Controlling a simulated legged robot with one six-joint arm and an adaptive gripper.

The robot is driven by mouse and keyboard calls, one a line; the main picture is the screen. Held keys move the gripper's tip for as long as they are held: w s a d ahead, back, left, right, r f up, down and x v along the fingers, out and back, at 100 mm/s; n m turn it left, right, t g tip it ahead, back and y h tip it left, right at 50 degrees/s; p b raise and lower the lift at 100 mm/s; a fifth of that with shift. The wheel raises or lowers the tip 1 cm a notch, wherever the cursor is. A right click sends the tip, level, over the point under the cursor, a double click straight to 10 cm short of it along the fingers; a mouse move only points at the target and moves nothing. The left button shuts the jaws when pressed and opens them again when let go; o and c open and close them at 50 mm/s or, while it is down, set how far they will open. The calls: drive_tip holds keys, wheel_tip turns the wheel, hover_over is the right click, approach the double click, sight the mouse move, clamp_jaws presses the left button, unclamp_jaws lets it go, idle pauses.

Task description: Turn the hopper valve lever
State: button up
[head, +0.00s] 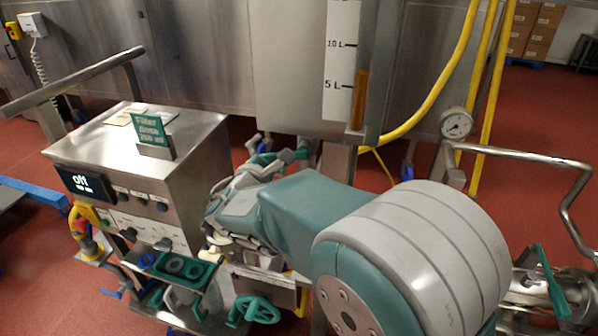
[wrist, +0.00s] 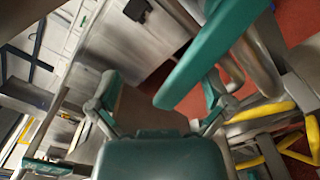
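The hopper (head: 300,60) is the grey metal body with a level scale, at the top middle of the head view. A long teal lever (wrist: 212,50) crosses the upper middle of the wrist view and looks like the hopper valve lever. In the wrist view my gripper (wrist: 160,88) is open, with one finger on each side. The lever's lower end lies between the fingers in the picture, closer to the right one. I cannot tell whether they touch. In the head view my arm and wrist hide much of the area below the hopper, and the fingertips are hard to make out.
A metal control box (head: 165,165) with a display stands left of my arm. A green handwheel (head: 255,310) is below. Yellow hoses (head: 455,65) and a pressure gauge (head: 456,123) are at the right. A bent metal rail (head: 540,160) stands at the far right. Red floor is open behind it.

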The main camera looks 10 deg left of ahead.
drive_tip(key=shift+r, duration=0.2)
drive_tip(key=shift+r, duration=0.55)
drive_tip(key=s, duration=0.6)
drive_tip(key=shift+a+f, duration=0.15)
drive_tip(key=shift+a, duration=0.25)
